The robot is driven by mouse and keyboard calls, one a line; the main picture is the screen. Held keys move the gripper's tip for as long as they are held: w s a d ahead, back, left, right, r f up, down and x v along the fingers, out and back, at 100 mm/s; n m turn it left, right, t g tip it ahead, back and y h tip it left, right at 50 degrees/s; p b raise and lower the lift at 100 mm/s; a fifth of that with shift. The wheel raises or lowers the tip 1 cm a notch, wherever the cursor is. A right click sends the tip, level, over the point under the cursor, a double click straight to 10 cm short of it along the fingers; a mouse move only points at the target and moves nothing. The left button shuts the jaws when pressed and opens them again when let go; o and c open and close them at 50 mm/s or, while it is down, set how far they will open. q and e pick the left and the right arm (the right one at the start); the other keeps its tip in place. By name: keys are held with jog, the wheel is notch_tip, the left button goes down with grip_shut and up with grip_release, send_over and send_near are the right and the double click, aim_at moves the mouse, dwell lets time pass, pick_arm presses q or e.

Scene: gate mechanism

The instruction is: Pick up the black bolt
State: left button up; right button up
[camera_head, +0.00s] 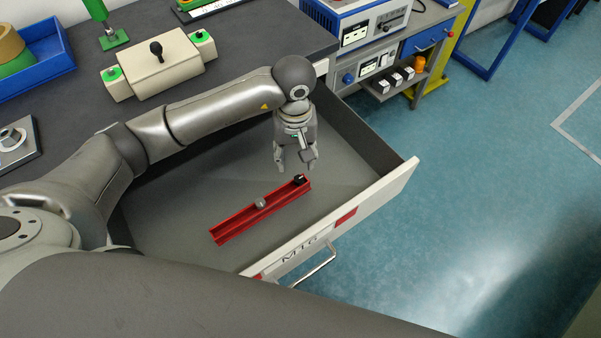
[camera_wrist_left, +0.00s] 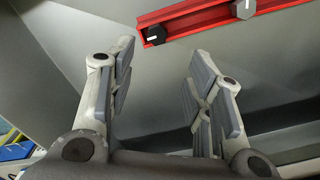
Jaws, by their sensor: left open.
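The black bolt (camera_head: 299,180) sits at the right end of a red rail (camera_head: 235,226) that lies in the open drawer. It also shows in the left wrist view (camera_wrist_left: 155,36), near the rail's left end there. A grey bolt (camera_head: 260,203) sits farther along the rail, and in the left wrist view (camera_wrist_left: 243,9) it is at the top. My left gripper (camera_head: 297,166) points down over the drawer, open and empty. Its fingers are close to the black bolt but not around it. My right gripper is not in view.
The drawer's front panel (camera_head: 375,196) with its handle (camera_head: 318,268) stands on the near right side. The dark worktop (camera_head: 240,50) is behind the drawer, with a beige block (camera_head: 150,70) on it. The drawer floor around the rail is clear.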

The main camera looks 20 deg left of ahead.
aim_at(298, 176)
pick_arm(q)
jog(key=shift+s+f, duration=0.3)
jog(key=shift+f, duration=0.5)
jog(key=shift+w+d+f, duration=0.1)
jog(key=shift+f, duration=0.15)
jog(key=f, duration=0.1)
jog(key=f+p, duration=0.2)
jog(key=f, duration=0.1)
jog(key=shift+d+f, duration=0.1)
jog(key=shift+d, duration=0.2)
jog(key=shift+f+p, duration=0.3)
jog(key=shift+f, duration=0.15)
jog(key=shift+w, duration=0.1)
jog(key=c, duration=0.5)
grip_shut()
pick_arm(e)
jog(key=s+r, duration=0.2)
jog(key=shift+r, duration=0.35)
